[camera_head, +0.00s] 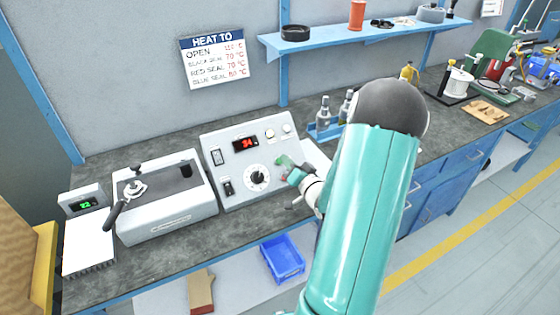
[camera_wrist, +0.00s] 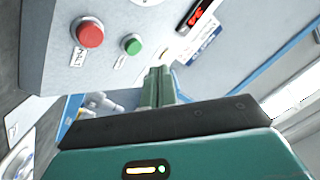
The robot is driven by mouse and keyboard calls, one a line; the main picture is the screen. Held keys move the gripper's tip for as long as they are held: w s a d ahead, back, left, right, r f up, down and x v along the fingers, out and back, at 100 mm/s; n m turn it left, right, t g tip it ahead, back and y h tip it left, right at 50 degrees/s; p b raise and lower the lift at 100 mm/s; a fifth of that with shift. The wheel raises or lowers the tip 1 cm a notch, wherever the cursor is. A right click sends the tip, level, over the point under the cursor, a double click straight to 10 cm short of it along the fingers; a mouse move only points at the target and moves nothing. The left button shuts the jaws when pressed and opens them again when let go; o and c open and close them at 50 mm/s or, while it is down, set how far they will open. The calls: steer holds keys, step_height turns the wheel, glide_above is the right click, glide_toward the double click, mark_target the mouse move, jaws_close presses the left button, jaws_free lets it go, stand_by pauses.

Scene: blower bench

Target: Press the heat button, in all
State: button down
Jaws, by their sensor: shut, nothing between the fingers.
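A grey control box (camera_head: 222,140) with a sloped face stands on the bench in the head view. Its red display (camera_head: 245,143) reads about 34, and a black dial (camera_head: 258,177) sits below. My gripper (camera_head: 284,163) is shut and empty in front of the face's right part, hiding some of it. In the wrist view, a green button (camera_wrist: 132,45) and a larger red button (camera_wrist: 88,33) sit on the face; their small labels are hard to read. The shut fingers (camera_wrist: 158,72) appear just right of and below the green button, apart from it.
A machine with a black lever (camera_head: 170,195) and a small unit with a green readout (camera_head: 85,205) stand left of the box. Grey bottles in a blue rack (camera_head: 322,132) stand right, close to my arm. A wall sign (camera_head: 213,58) lists temperatures.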

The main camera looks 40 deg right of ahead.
steer(key=shift+s+a+r, duration=0.3)
steer(key=shift+s+r, duration=0.6)
steer(key=shift+r, duration=0.05)
steer(key=w+a+r+n+g, duration=0.3)
steer(key=a+r, duration=0.2)
steer(key=a, duration=0.2)
steer(key=w+a+r+n+g, duration=0.25)
steer(key=a+r+g, duration=0.2)
steer(key=a, duration=0.25)
steer(key=s+a+r+n+g+y, duration=0.2)
steer(key=s+a+r, duration=0.1)
steer(key=s+a, duration=0.6)
steer(key=s+a+r+n+g+y, duration=0.2)
steer(key=s+a+r+n, duration=0.1)
steer(key=s+a, duration=0.6)
steer(key=a, duration=0.4)
